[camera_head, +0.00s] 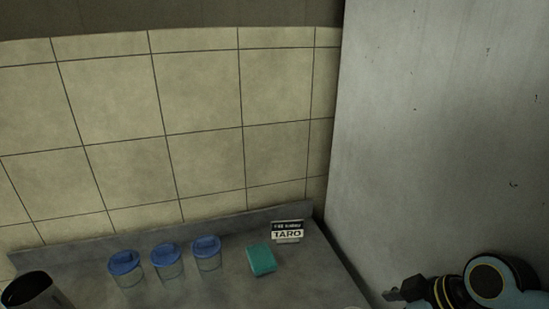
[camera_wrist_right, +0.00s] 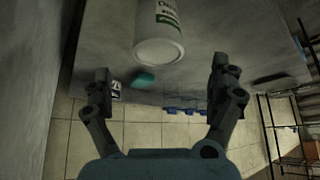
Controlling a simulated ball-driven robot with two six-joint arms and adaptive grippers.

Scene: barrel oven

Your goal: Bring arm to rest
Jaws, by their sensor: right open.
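My right arm (camera_head: 490,280) comes in at the bottom right of the head view, beside the grey wall panel, and only part of it shows. In the right wrist view my right gripper (camera_wrist_right: 160,75) has its two dark fingers spread wide apart. A white container with a green label (camera_wrist_right: 160,40) shows between and beyond the fingers, its upper part cut off by the frame. No finger is seen closed on it. My left gripper is in neither view.
The grey counter (camera_head: 210,287) holds several jars with blue lids (camera_head: 165,262), a teal block (camera_head: 262,260), a small TARO sign (camera_head: 287,231) and a dark cylinder (camera_head: 35,290). A tall grey panel (camera_head: 440,130) bounds the right. Shelving (camera_wrist_right: 280,125) stands right in the wrist view.

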